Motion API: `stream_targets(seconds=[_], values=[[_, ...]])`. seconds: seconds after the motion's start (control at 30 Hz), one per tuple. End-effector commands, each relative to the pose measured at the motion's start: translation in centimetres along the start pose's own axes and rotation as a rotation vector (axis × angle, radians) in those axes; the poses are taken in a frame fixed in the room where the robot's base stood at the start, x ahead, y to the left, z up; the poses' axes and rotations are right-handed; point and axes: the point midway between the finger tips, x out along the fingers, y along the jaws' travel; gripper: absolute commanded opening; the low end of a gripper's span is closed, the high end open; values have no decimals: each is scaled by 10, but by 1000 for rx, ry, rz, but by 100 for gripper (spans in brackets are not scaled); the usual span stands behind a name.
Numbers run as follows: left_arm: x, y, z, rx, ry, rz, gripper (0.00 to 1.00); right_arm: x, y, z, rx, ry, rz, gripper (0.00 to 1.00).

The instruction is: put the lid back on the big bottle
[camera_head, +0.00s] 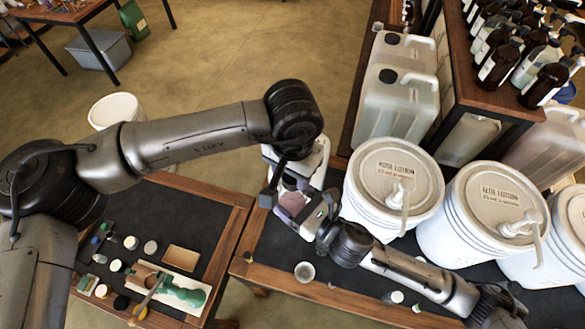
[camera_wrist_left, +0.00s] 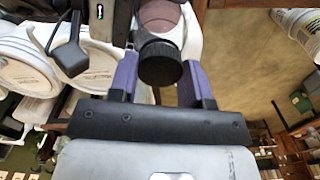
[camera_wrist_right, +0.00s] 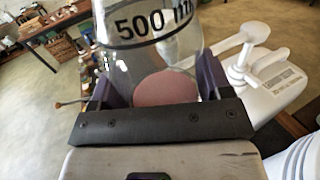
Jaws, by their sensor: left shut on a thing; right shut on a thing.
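The big bottle (camera_wrist_right: 165,50) is clear, marked 500 ml, with something pink inside. My right gripper (camera_wrist_right: 158,85) is shut on its body; the bottle's pink part (camera_head: 293,203) also shows in the head view above the dark table. A black ribbed lid (camera_wrist_left: 160,64) sits between the purple fingers of my left gripper (camera_wrist_left: 160,82), which is shut on it. In the left wrist view the lid is in line with the bottle and overlaps its pink part (camera_wrist_left: 160,17). I cannot tell whether the lid touches the neck. In the head view my left gripper's body partly hides the bottle.
White pump buckets (camera_head: 395,185) stand close on the right, with translucent jugs (camera_head: 397,97) behind. A shelf (camera_head: 510,95) holds several pump bottles. A small white cup (camera_head: 304,272) is near the front edge. A side table (camera_head: 160,240) at lower left holds small jars and a tray.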

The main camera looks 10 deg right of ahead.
Motion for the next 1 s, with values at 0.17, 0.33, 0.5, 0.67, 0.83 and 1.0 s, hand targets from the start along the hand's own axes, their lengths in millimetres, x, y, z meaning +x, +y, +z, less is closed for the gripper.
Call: stream_targets(seconds=[0.17, 0.33, 0.5, 0.67, 0.83, 1.0], values=[[0, 0, 0, 130, 1, 0, 23, 0, 0, 1, 0, -2, 0, 5], [0, 0, 0, 392, 1, 0, 23, 0, 0, 1, 0, -1, 0, 5], [0, 0, 0, 545, 1, -1, 23, 0, 0, 0, 0, -1, 0, 5], [0, 0, 0, 570, 1, 0, 23, 0, 0, 0, 0, -1, 0, 5], [0, 0, 0, 569, 1, 0, 23, 0, 0, 0, 0, -1, 0, 5], [0, 0, 0, 568, 1, 0, 60, 0, 0, 0, 0, -1, 0, 5]])
